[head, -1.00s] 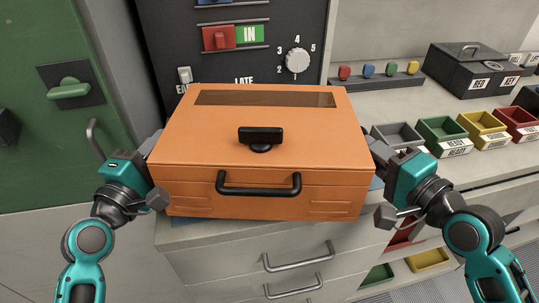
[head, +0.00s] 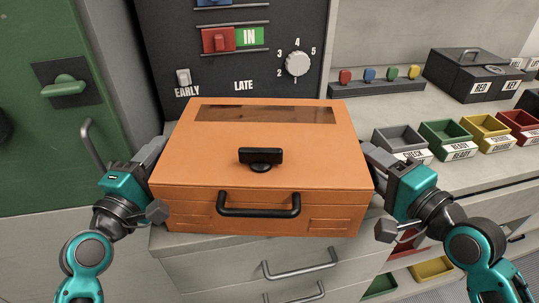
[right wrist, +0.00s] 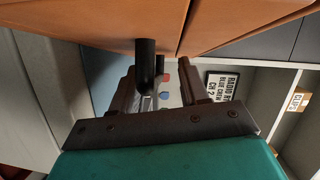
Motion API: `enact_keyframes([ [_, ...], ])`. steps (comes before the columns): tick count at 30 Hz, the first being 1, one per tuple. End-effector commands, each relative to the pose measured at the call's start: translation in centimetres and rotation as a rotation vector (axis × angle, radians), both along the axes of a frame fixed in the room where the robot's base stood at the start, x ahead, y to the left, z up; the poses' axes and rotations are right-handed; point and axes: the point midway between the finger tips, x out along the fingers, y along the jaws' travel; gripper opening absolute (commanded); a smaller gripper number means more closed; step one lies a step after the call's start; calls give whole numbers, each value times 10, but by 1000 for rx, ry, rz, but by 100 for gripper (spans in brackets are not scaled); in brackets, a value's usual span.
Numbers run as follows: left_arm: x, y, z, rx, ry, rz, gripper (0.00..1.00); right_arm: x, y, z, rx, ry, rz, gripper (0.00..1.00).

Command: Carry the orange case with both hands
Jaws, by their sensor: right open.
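The orange case (head: 262,170) shows large in the middle of the head view, level and closed, with a black latch (head: 261,157) on its lid and a black front handle (head: 258,204). Whether its underside touches the counter is hidden. My left gripper (head: 153,150) is at the case's left side; its fingertips are hidden. My right gripper (head: 371,152) is at the right side. In the right wrist view the open fingers (right wrist: 160,88) are below the orange case wall (right wrist: 100,22), with a black bar (right wrist: 146,65) showing between them.
A black panel (head: 250,70) with a knob and switches stands behind the case. A green cabinet (head: 60,160) is at the left. Small open trays (head: 402,141) and a black box (head: 472,75) line the counter at the right. Drawers (head: 225,265) are below.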

Motion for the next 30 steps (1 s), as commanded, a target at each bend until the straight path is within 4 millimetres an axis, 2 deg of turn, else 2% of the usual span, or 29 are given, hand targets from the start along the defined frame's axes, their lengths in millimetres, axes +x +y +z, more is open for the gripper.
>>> enact_keyframes([
  [5,-5,1,-1,1,2,1,45,0,0,0,-1,1,0,45],
  [8,-14,4,-3,4,3,0,45,0,0,0,0,1,0,45],
  [22,-86,22,-6,5,6,-3,45,0,0,-1,0,1,0,45],
  [30,-108,27,-6,5,-2,-5,45,0,0,-1,0,1,0,45],
])
